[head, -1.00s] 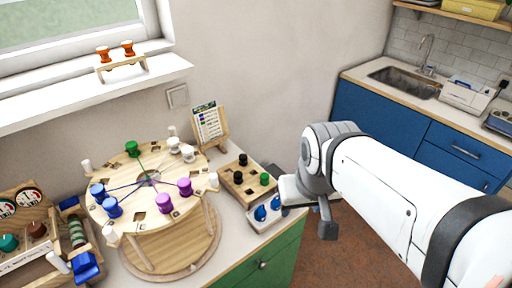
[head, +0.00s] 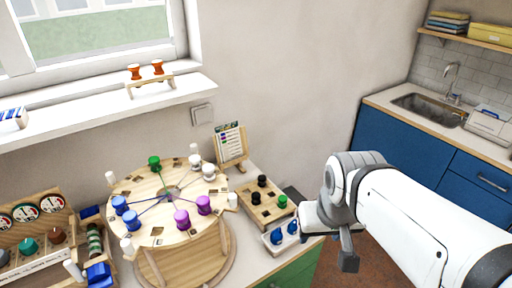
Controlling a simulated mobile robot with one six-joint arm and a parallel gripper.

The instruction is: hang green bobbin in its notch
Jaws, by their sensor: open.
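A green bobbin (head: 282,201) stands in the wooden peg tray at the right of the counter, beside several black bobbins (head: 257,190). Another green bobbin (head: 154,163) sits at the back rim of the round wooden board (head: 150,222), with a green thread running to the hub. Blue bobbins (head: 126,212), purple bobbins (head: 192,212) and white bobbins (head: 203,166) also sit around this board. Dark square notches show between them. My gripper (head: 347,258) is right of the tray, beyond the counter edge, apart from every bobbin. Its fingers are small and partly hidden in this view.
A small easel card (head: 230,144) stands behind the peg tray (head: 266,217). A pale tray with blue pieces (head: 279,239) lies in front of it. A rack with dials (head: 32,227) stands at left. Orange bobbins (head: 146,70) sit on the windowsill shelf. The floor at right is clear.

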